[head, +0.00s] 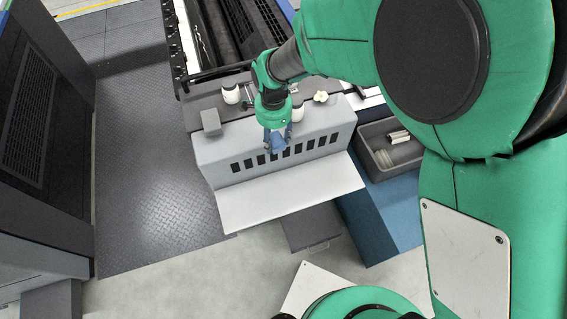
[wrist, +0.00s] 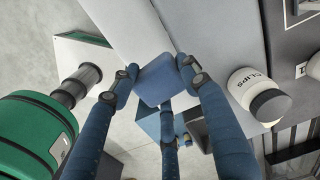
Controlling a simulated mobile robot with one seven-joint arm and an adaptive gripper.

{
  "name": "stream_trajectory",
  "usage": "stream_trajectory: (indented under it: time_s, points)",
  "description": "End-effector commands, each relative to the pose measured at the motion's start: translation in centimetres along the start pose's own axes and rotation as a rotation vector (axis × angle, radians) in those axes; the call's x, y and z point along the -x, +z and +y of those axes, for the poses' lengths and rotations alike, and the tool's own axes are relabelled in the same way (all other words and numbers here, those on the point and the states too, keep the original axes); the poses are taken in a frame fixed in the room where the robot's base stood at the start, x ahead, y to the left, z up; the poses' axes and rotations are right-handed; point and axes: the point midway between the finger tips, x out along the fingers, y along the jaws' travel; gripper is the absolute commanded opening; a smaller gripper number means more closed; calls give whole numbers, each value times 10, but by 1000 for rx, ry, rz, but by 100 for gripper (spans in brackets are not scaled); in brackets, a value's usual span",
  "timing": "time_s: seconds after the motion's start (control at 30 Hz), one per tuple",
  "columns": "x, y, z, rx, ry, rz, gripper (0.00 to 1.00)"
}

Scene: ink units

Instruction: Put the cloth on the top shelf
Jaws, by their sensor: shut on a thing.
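My gripper (head: 276,135) is over the front of the pale grey unit (head: 235,155), near its row of dark slots. Its blue fingers (wrist: 158,74) are shut on the blue cloth (wrist: 155,84), a small folded-looking pad. The cloth also shows small in the head view (head: 278,146), partly hidden by the fingers. I cannot tell whether it touches the unit. The unit's upper surface (head: 262,122) carries several items behind my gripper. A lower pale ledge (head: 290,199) juts out in front.
A white jar (head: 231,94), a grey block (head: 211,122), a second white jar (head: 298,113) and a small pale object (head: 321,97) stand on top. A jar marked CLIPS (wrist: 250,91) is close right in the wrist view. A grey bin (head: 376,166) stands right of the unit.

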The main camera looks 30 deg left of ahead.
Motion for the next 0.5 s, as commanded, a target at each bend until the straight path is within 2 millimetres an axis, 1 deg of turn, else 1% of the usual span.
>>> stream_trajectory:
  time_s: [0.17, 0.27, 0.37, 0.5]
  points:
    - [-22, -3, 19, -10, 1, 0, 28]
    - [-42, -6, 36, -19, 3, 0, 28]
    - [-65, -9, 59, -30, 5, 0, 28]
    - [-101, -12, 95, -49, 8, -1, 28]
